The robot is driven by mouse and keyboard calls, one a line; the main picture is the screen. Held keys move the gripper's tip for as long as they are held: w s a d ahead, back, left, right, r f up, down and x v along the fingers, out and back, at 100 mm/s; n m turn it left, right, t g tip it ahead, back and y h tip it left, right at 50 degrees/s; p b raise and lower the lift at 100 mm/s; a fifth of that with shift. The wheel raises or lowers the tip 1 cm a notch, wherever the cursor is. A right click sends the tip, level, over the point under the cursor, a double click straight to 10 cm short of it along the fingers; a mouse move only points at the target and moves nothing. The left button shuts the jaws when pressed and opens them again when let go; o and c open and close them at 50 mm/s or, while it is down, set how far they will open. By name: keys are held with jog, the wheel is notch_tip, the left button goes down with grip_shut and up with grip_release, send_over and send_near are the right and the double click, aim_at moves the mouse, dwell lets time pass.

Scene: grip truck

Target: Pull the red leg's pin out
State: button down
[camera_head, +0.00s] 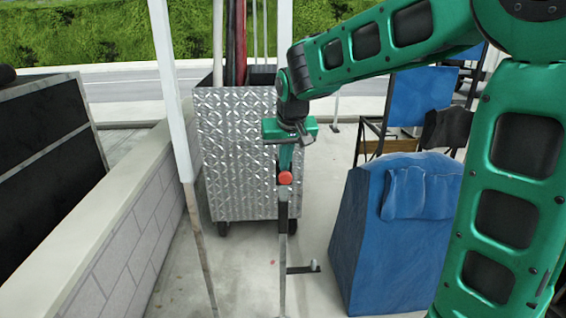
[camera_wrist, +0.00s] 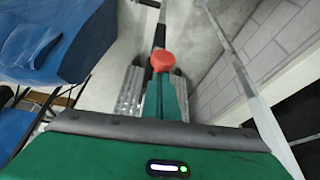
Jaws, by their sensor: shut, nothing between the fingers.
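A red round knob (camera_head: 285,178), which looks like the head of the pin, shows at an upright grey leg (camera_head: 283,225) in the head view. The knob also shows in the wrist view (camera_wrist: 162,61), at the tip of my gripper. My gripper (camera_head: 286,167) points down at the knob, its green fingers shut with nothing between them. In the wrist view the gripper (camera_wrist: 163,80) has its fingers together just short of the knob. I cannot tell whether they touch it. The pin's shaft is not visible.
A diamond-plate cart (camera_head: 235,150) holding poles stands behind the leg. A blue covered block with gloves (camera_head: 385,240) stands to the right. A white pole (camera_head: 172,90) and a block wall (camera_head: 120,240) are at the left.

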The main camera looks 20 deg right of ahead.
jog(key=s, duration=0.1)
jog(key=s+a, duration=0.1)
jog(key=s, duration=0.3)
jog(key=shift+s+a, duration=0.1)
jog(key=shift+a, duration=0.15)
jog(key=shift+f, duration=0.1)
jog(key=d+v, duration=0.1)
jog(key=v, duration=0.9)
jog(key=s+d+f+m+g, duration=0.3)
jog(key=s+d+f, duration=0.5)
jog(key=s+d, duration=0.55)
jog(key=s+d+f+m+g, duration=0.1)
jog(key=s+f, duration=0.3)
jog(key=s, duration=0.3)
jog(key=s+d+f, duration=0.2)
jog(key=s+f, duration=0.2)
jog(key=s, duration=0.4)
jog(key=shift+m+g+y, duration=0.4)
jog(key=shift+d, duration=0.1)
